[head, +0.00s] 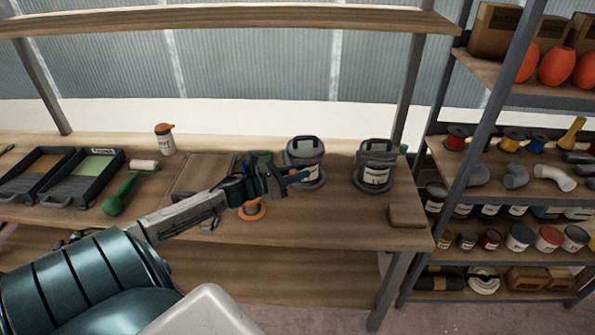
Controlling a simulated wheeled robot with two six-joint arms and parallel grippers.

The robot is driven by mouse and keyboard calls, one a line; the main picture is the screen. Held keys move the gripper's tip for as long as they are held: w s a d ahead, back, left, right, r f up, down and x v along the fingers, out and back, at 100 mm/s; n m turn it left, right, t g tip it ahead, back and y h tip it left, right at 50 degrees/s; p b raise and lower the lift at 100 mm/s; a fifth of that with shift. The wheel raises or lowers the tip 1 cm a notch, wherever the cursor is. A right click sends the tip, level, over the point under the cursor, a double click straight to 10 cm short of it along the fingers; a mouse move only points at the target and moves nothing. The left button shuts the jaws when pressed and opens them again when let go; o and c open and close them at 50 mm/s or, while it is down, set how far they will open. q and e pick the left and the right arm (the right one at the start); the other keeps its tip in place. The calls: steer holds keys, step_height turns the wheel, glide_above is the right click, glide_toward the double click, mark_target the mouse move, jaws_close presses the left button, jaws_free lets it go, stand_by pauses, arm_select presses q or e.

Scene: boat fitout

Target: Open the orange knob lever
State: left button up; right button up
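My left gripper (282,180) reaches in from the left over the front part of the workbench (330,222). An orange round part (252,210) shows just below and behind the gripper, near the bench's front. It may be the orange knob lever, but the gripper and wrist hide much of it, so its position is unclear. A small blue part (298,176) shows at the gripper's tip and a green part (261,158) just behind it. Whether the fingers are apart or touch anything is too small to tell. My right gripper is not in view.
A stocked shelf rack (480,185) stands right.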

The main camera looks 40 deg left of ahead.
arm_select(q)
steer(key=shift+o, duration=0.4)
steer(key=shift+s, duration=0.1)
steer(key=shift+s+a, duration=0.2)
steer(key=shift+s, duration=0.35)
steer(key=p+v, duration=0.4)
steer(key=v, duration=0.5)
steer(key=shift+s+p, duration=0.25)
steer(key=shift+p, duration=0.15)
